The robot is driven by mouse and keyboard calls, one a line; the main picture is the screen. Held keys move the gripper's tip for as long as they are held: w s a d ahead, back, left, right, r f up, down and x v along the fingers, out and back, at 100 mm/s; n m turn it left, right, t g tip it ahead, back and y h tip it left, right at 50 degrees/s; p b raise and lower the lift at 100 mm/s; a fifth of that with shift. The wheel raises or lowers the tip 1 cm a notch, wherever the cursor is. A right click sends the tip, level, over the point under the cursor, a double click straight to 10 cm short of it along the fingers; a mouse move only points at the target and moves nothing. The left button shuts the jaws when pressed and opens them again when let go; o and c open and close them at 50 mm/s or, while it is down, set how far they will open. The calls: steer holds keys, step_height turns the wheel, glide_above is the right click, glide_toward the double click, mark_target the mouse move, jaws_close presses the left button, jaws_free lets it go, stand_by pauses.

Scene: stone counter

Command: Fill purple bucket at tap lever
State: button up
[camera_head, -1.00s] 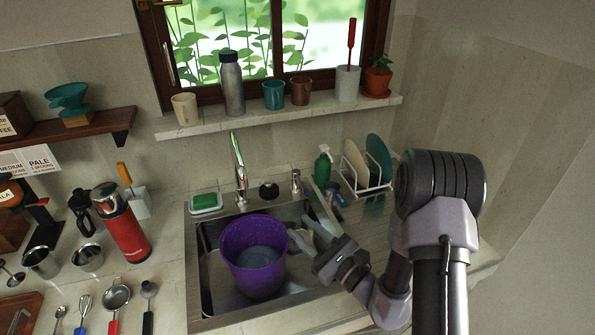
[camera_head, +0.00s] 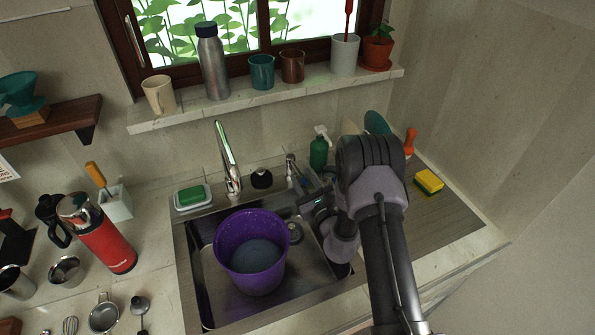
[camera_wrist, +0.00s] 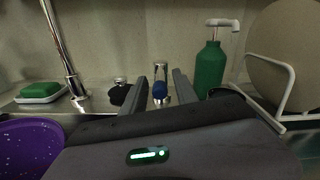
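The purple bucket (camera_head: 226,268) stands upright in the sink, with a grey-blue surface inside; I cannot tell whether it is water. Its rim shows at the left of the wrist view (camera_wrist: 28,145). The chrome tap (camera_head: 228,160) rises behind the bucket, and no stream shows. My gripper (camera_wrist: 160,82) is open, apparently short of that part. In the head view my arm partly hides the gripper.
The steel sink (camera_head: 207,305) surrounds the bucket. A green soap bottle (camera_head: 319,153) and a dish rack (camera_wrist: 277,80) stand right of the lever. A yellow sponge (camera_head: 428,182) lies on the drainboard.

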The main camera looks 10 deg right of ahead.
mark_target(292, 161)
steer(key=x, duration=0.4)
steer(key=shift+w, duration=0.15)
steer(key=shift+c, duration=0.2)
jaws_close()
steer(key=shift+a, duration=0.1)
stand_by(1.0)
